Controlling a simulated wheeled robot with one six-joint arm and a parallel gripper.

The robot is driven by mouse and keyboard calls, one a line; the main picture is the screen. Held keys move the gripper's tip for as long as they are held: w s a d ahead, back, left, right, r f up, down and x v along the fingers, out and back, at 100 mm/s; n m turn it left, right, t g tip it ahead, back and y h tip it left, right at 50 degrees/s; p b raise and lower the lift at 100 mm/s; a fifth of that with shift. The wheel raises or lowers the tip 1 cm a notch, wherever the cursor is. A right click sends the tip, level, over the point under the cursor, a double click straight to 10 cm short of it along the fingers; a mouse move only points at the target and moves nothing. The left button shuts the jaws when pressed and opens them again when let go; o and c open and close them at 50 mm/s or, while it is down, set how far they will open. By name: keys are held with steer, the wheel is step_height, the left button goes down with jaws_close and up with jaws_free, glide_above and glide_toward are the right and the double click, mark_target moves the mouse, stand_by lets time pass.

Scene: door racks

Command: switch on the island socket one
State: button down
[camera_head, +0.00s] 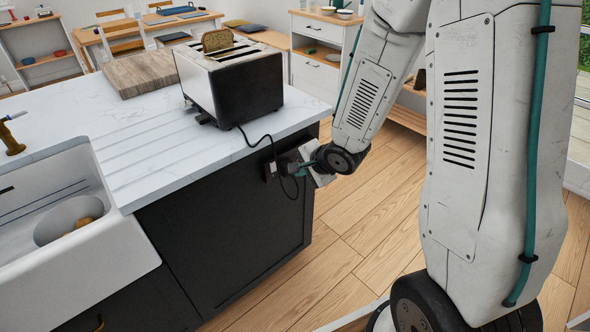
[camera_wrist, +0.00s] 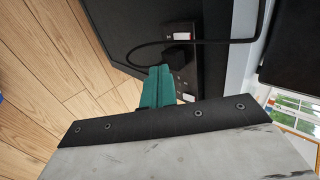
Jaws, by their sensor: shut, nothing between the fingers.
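The island socket (camera_head: 271,170) is a dark plate on the end panel of the black island. In the wrist view the socket plate (camera_wrist: 189,75) holds a black plug (camera_wrist: 178,57) with a cord. One small white switch (camera_wrist: 181,36) with a reddish mark shows near one end, and another pale switch (camera_wrist: 188,97) shows near the other end, beside my fingers. My gripper (camera_wrist: 156,84) is shut and empty, its teal fingers close to the plate. I cannot tell whether they touch it. In the head view my gripper (camera_head: 305,163) is at the socket, partly hiding it.
A toaster (camera_head: 240,80) with bread in it stands on the white worktop (camera_head: 150,150), and its cord hangs over the edge to the plug. A wooden board (camera_head: 139,73) and a sink (camera_head: 70,215) are to the left. Wooden floor (camera_head: 365,220) lies clear beside the island.

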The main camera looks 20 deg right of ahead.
mark_target(273, 167)
steer(key=shift+w+a+r+x, duration=0.1)
steer(key=shift+w+r+x, duration=0.2)
steer(key=shift+x, duration=1.55)
steer(key=shift+w+a+r+x, duration=0.15)
steer(key=shift+w+r+x, duration=0.15)
steer(key=shift+x, duration=1.6)
steer(key=shift+w+a+r+x, duration=0.1)
steer(key=shift+w+r+x, duration=0.2)
steer(key=shift+x, duration=1.55)
steer(key=shift+a, duration=0.1)
